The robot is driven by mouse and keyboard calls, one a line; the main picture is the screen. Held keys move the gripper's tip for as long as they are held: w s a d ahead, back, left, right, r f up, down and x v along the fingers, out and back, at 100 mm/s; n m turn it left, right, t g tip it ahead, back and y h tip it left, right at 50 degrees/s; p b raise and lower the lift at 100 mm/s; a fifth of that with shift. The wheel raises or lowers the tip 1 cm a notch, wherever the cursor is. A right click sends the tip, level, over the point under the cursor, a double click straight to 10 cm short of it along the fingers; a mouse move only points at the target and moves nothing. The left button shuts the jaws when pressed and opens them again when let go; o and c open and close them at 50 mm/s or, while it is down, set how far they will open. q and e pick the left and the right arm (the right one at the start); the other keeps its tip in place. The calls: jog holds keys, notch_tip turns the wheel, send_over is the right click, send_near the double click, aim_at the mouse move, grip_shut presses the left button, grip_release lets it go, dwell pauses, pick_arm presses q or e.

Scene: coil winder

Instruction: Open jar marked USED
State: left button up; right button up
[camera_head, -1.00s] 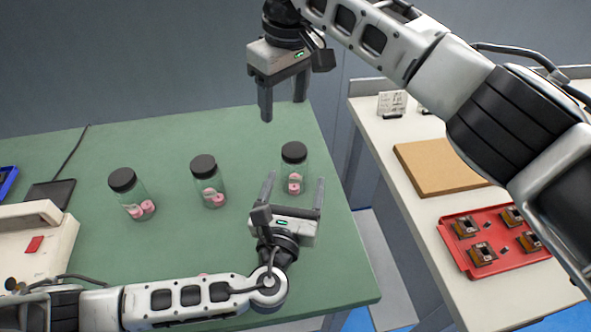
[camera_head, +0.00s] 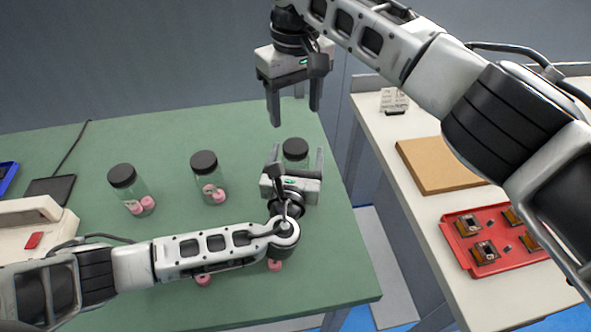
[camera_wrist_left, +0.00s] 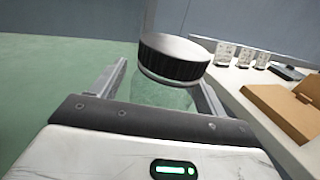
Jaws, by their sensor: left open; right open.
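Three clear jars with black lids stand upright on the green table: a left jar (camera_head: 130,189), a middle jar (camera_head: 208,178) and a right jar (camera_head: 296,152). Pink pieces show in the left and middle jars. No marking is readable on any jar. My left gripper (camera_head: 295,158) is open, with its fingers on either side of the right jar and hiding its lower part. In the left wrist view, this jar's black lid (camera_wrist_left: 173,58) rises above the open fingers. My right gripper (camera_head: 295,117) is open and empty, above and beyond the right jar.
The green table (camera_head: 100,240) has pink pieces (camera_head: 204,279) near my left arm. A white machine (camera_head: 35,230) stands at the left.

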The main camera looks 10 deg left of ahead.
aim_at(295, 146)
pick_arm(q)
grip_shut()
pick_arm(e)
jog(key=m, duration=0.5)
jog(key=shift+m, duration=0.4)
jog(key=m, duration=1.6)
jog(key=shift+f+m, duration=0.1)
jog(key=shift+m, duration=0.2)
jog(key=shift+f, duration=3.9)
